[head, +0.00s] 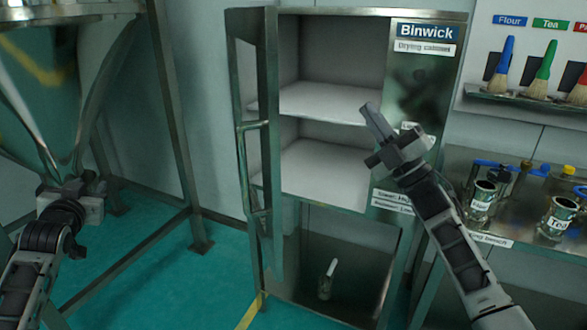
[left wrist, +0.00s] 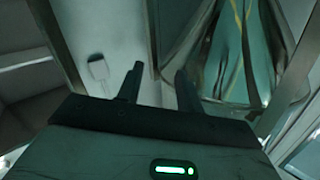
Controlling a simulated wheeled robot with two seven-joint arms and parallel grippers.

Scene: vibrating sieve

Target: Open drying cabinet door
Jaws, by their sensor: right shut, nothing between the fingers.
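The drying cabinet (head: 433,85) stands in the middle of the head view, marked "Binwick". Its door (head: 259,160) is swung open on the left side, with a handle bar (head: 241,168) on it. Two white shelves show inside. My right gripper (head: 372,125) is shut and empty, in front of the cabinet opening near its right side. It is apart from the door. My left gripper (head: 75,180) is at the left, below a metal hopper; its fingers show apart and empty in the left wrist view (left wrist: 155,85).
The metal hopper (head: 50,90) and its frame (head: 172,120) stand at the left. A bench with tins (head: 483,197) and bottles is at the right, below a rack of coloured brushes (head: 545,72). A lower cabinet bay holds a small object (head: 327,282). Green floor is clear between frame and cabinet.

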